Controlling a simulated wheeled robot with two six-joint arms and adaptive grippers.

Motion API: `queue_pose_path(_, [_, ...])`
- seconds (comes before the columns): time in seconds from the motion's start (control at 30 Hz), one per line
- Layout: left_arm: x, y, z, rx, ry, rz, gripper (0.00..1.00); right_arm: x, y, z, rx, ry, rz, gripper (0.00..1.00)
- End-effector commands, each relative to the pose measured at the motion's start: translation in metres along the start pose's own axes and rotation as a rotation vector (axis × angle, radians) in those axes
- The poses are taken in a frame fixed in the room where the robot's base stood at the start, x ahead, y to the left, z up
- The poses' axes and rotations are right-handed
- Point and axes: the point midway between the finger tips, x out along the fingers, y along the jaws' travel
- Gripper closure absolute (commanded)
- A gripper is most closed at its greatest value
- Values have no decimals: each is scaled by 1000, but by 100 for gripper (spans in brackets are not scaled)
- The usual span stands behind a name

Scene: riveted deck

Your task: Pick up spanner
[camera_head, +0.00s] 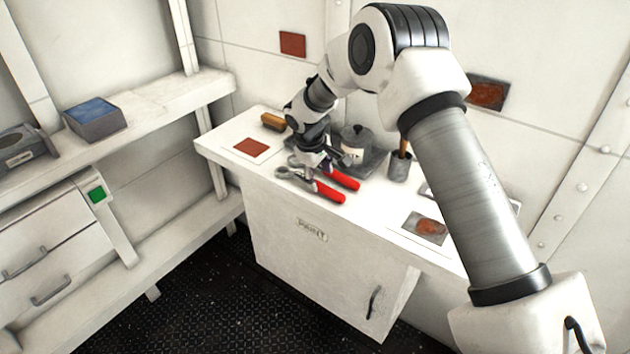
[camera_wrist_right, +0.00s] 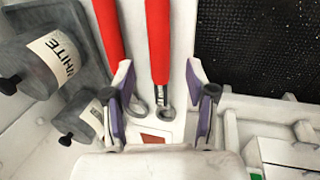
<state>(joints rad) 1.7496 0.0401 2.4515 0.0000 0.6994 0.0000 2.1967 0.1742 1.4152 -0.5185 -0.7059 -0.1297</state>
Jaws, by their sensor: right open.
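Two red-handled tools lie side by side on the white cabinet top. The front one, a spanner (camera_head: 328,191), has a grey metal head to its left; in the wrist view this spanner (camera_wrist_right: 158,45) runs between my fingers. My left gripper is not in view.
A grey tray with paint pots (camera_head: 354,143) stands behind the tools; one pot (camera_wrist_right: 55,62) reads "WHITE". A brush cup (camera_head: 399,168) stands to the right, a brown brush (camera_head: 273,122) to the left. The cabinet (camera_head: 318,262) drops to dark floor in front.

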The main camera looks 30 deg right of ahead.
Motion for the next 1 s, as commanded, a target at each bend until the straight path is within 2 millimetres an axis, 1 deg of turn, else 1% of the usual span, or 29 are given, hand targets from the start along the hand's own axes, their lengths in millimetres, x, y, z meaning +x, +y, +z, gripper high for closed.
queue_pose_path(0.03, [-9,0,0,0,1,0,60,7,0,1,-1,-7,-3,44])
queue_pose_path(0.07, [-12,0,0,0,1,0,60,14,1,1,-1,-7,-3,44])
queue_pose_path(0.13, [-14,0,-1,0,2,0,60,28,0,0,-1,-7,-2,44])
queue_pose_path(0.2, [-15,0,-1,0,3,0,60,37,0,0,-1,-5,-2,44])
queue_pose_path(0.3, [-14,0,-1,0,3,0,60,41,0,0,0,-3,-1,44])
queue_pose_path(0.43, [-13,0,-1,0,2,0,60,42,0,0,-1,-3,-1,44])
queue_pose_path(0.47, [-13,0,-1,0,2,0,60,42,0,0,-1,-3,-1,54])
queue_pose_path(0.5, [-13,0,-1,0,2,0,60,42,0,0,-1,-3,-1,68])
queue_pose_path(0.6, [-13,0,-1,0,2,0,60,41,0,0,-1,-3,-1,100])
queue_pose_path(1.0, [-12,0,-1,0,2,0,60,41,0,0,-1,-3,-2,100])
